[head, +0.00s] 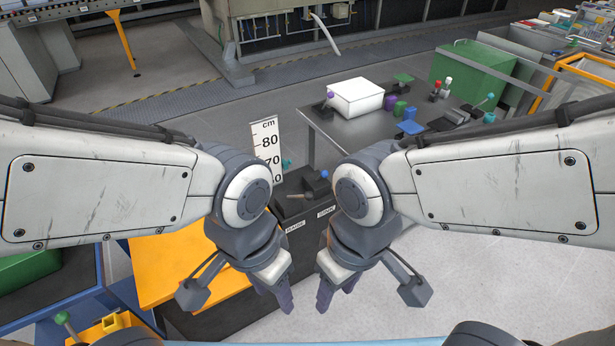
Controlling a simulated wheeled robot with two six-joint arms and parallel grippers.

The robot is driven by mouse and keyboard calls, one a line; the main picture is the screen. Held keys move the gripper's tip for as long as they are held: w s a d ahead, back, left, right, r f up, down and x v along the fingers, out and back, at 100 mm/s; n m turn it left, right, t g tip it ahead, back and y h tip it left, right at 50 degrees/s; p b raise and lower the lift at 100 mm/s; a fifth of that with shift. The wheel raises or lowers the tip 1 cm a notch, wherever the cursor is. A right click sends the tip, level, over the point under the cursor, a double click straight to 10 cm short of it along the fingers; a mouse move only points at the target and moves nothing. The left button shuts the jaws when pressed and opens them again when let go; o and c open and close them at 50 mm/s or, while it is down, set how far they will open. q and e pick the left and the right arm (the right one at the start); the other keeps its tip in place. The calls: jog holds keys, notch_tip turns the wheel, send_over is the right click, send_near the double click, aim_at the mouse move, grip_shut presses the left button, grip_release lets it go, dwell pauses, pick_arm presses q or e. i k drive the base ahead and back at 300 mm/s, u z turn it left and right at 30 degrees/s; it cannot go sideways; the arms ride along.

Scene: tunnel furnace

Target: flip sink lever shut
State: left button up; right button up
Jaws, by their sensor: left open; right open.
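A dark control box (308,207) stands in the middle of the head view, between my two wrists. Its front carries two small white labels; the left one seems to read RAISE, and the right one, partly beside my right wrist, seems to read SINK. A lever with a blue knob (325,174) rises at the right of the box top. A lever with a teal knob (287,163) shows behind at the left, partly hidden. My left gripper (273,292) and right gripper (337,291) are open, empty and pointing down in front of the box, apart from both levers.
A white cm scale (266,148) stands behind the box. A grey table (345,137) at the back right holds a white box (355,97) and small colored parts. An orange panel (160,262) lies at the left. Clear floor (440,275) lies right.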

aim_at(324, 174)
jog(key=z, duration=0.05)
jog(key=i, duration=1)
jog(key=z, duration=0.65)
